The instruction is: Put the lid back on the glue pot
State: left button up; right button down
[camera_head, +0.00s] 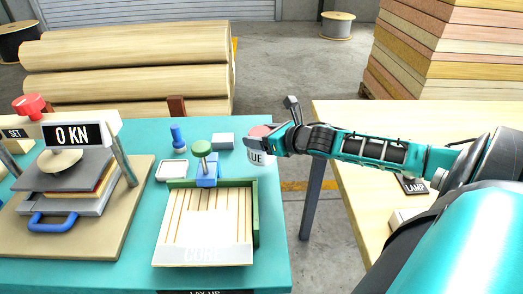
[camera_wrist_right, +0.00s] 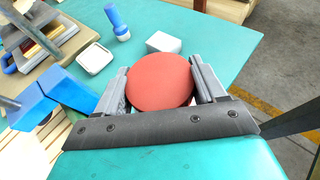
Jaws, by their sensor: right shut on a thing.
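The glue pot (camera_head: 257,158) is white with a dark label that partly shows. It stands at the right edge of the teal table, and my right gripper partly covers it. The round red lid (camera_head: 261,131) is at the top of the pot. In the right wrist view the lid (camera_wrist_right: 160,84) lies between the two fingers. My right gripper (camera_head: 272,138) is shut on the lid; its fingers also show in the right wrist view (camera_wrist_right: 158,68). Whether the lid touches the pot's rim I cannot tell. My left gripper is not in view.
A wooden slat tray (camera_head: 160,240) with a green fence lies left of the pot. A grey block (camera_head: 223,141), a blue bottle (camera_head: 178,138) and a white dish (camera_head: 171,170) stand near it. A press (camera_head: 70,180) is at left. A gap separates the pale right table (camera_head: 345,120).

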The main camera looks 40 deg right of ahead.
jog(key=shift+f, duration=0.1)
notch_tip(320, 180, down, 4)
jog(key=shift+f+b, duration=0.15)
jog(key=shift+b, duration=0.15)
dwell(0.4)
jog(key=shift+f, duration=0.15)
jog(key=shift+c, duration=0.5)
grip_release()
